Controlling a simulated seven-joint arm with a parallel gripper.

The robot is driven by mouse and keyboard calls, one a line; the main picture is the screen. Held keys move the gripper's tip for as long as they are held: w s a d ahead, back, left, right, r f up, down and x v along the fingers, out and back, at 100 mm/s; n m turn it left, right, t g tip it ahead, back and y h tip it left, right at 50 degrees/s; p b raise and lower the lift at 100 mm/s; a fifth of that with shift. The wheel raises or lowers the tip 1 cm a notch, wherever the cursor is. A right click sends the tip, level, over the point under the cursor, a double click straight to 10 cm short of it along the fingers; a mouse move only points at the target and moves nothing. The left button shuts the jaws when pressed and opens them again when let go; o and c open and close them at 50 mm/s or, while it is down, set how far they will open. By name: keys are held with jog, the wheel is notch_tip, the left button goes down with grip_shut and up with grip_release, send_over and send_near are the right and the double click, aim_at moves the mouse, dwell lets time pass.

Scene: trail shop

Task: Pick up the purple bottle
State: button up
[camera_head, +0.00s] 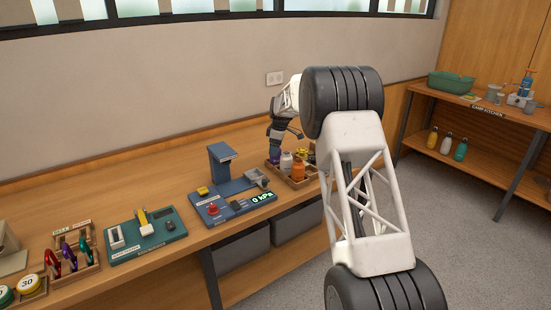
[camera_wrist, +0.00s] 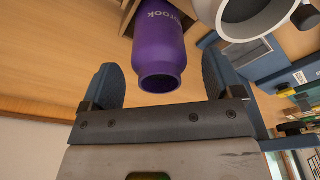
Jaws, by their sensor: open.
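The purple bottle (camera_wrist: 160,48) with pale lettering shows in the wrist view, lying in the line between my two fingers. Its narrower end points toward my gripper's palm. My gripper (camera_wrist: 160,75) is open, with one blue-grey finger on each side of the bottle and a visible gap at both sides. In the head view my gripper (camera_head: 280,134) is over the left part of a wooden tray (camera_head: 297,184) on the bench. The purple bottle (camera_head: 274,155) is just below it, partly hidden. I cannot tell whether a finger touches it.
A white bottle (camera_head: 286,163) and an orange bottle (camera_head: 298,169) stand close on the right in the tray. A blue press-like stand (camera_head: 224,170) with a display is on the left. My arm hides part of the bench. Grey bins (camera_head: 242,249) sit below.

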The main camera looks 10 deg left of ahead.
jog(key=shift+a+f, duration=0.15)
jog(key=shift+f, duration=0.75)
jog(key=c, duration=1.1)
